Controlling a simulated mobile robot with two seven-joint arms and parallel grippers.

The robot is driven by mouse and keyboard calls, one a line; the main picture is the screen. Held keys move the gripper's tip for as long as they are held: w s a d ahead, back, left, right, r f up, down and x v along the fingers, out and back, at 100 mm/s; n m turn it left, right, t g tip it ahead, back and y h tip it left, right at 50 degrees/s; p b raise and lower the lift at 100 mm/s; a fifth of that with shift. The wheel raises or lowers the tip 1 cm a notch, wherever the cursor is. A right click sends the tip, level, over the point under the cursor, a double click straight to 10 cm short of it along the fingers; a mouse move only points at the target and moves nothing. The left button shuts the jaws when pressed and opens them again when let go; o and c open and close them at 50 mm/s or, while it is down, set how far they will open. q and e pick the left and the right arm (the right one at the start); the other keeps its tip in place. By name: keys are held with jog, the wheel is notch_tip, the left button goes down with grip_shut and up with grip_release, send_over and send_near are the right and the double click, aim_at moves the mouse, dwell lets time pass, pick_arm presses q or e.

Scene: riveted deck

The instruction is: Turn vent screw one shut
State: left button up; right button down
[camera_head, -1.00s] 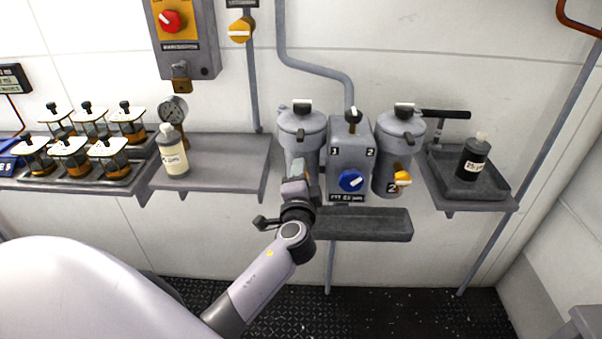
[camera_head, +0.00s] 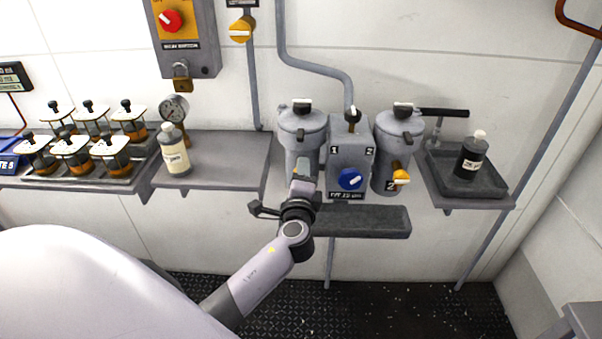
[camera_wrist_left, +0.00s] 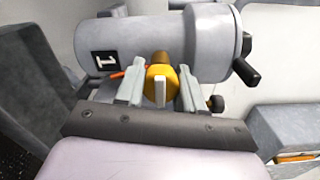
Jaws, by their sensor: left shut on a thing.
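Vent screw one (camera_wrist_left: 158,85) is an orange knob with a white bar, on the side of the grey canister marked 1 (camera_wrist_left: 210,45). In the wrist view the canister lies sideways, and my left gripper (camera_wrist_left: 160,95) is shut on the knob, one finger on each side. In the head view my left gripper (camera_head: 303,168) reaches up to the front of the left canister (camera_head: 301,125) and hides the knob. A matching orange knob (camera_head: 401,177) shows on the right canister (camera_head: 397,140), marked 2. My right gripper is not in view.
A grey box with a blue knob (camera_head: 350,180) stands between the canisters. A drip tray (camera_head: 370,221) lies below them. A shelf (camera_head: 230,160) with a pale bottle (camera_head: 174,152) is left. A dark bottle (camera_head: 471,158) stands in a tray (camera_head: 490,184) at right.

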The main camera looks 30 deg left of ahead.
pick_arm(q)
jog(key=shift+r, duration=0.1)
jog(key=o, duration=1)
jog(key=shift+o, duration=0.2)
